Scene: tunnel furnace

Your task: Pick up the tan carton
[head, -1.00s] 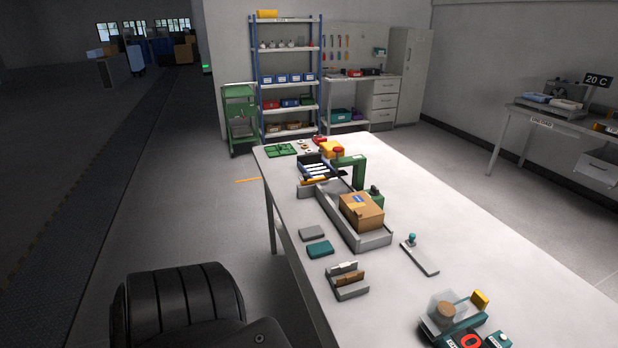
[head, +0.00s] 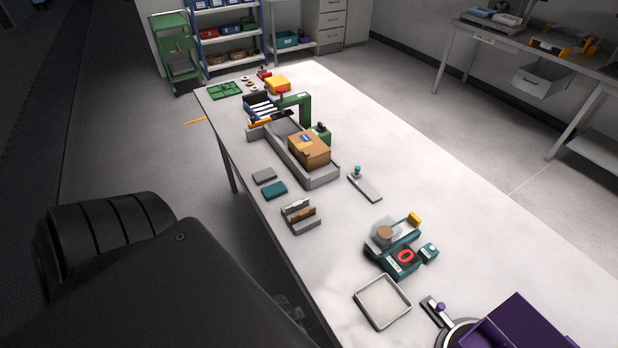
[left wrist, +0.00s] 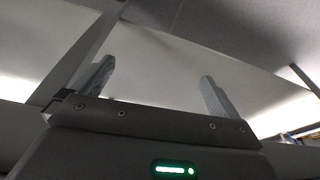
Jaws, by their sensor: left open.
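The tan carton (head: 309,150) with a blue label on top sits at the near end of a long grey tray (head: 322,180) on the white table. My left gripper (left wrist: 158,82) shows in the left wrist view with its two fingers wide apart and nothing between them. Only pale surfaces show behind the fingers, and the carton is not in that view. In the head view my dark left arm fills the lower left, and the gripper itself cannot be made out. My right gripper is not in view.
A green post (head: 304,107) stands beside the tray's far part. A stamp-like tool (head: 365,184), a teal pad (head: 274,190), a card holder (head: 301,216) and a teal scale-like device (head: 400,258) surround the near end. A purple bin (head: 520,335) stands at lower right. Bare tabletop lies right of the carton.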

